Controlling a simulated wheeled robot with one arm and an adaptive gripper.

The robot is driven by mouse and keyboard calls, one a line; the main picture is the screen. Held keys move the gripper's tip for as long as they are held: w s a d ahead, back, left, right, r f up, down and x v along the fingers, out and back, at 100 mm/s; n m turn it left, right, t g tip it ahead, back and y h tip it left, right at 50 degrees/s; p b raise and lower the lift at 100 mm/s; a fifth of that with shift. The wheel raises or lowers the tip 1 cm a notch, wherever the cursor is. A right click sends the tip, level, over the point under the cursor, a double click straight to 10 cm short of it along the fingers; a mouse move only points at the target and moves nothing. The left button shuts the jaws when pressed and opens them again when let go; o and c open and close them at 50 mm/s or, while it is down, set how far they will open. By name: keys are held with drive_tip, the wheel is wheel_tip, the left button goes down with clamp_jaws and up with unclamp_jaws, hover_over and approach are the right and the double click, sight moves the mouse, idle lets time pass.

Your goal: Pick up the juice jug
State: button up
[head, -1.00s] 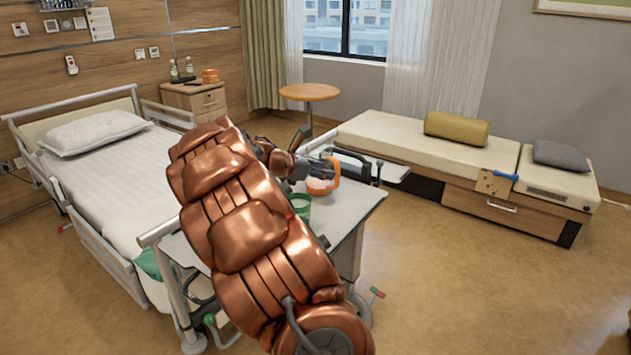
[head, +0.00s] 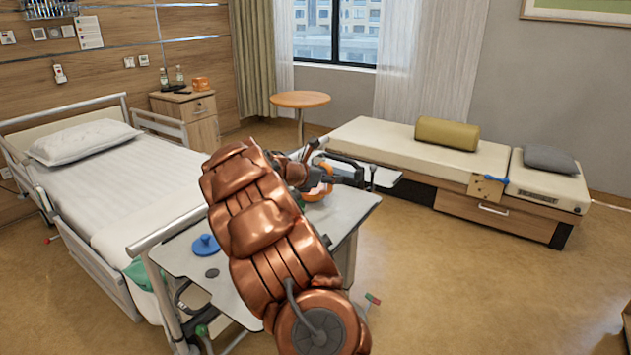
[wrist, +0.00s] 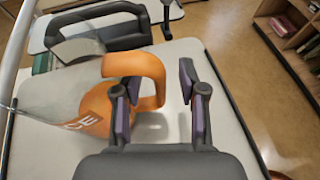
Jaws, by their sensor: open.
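The juice jug (wrist: 95,112) fills the left of the wrist view, with a clear top, an orange band with white letters and an orange loop handle (wrist: 156,78). In the head view only a bit of its orange (head: 318,192) shows on the overbed table (head: 345,208), the rest hidden by my arm and gripper. My gripper (wrist: 160,105) is open at the handle; it also shows in the head view (head: 345,172). The handle's outer bar appears between the two fingers, with the left finger over the loop's opening. I cannot tell whether a finger touches it.
A blue lid-like disc (head: 205,245) and a small dark disc (head: 212,273) lie on the table left of my arm. The bed (head: 95,185) is to the left. A daybed (head: 400,150) stands behind, right.

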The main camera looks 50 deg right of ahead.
drive_tip(key=shift+d, duration=0.1)
drive_tip(key=shift+c, duration=0.2)
drive_tip(key=shift+f, duration=0.1)
clamp_jaws()
idle(0.4)
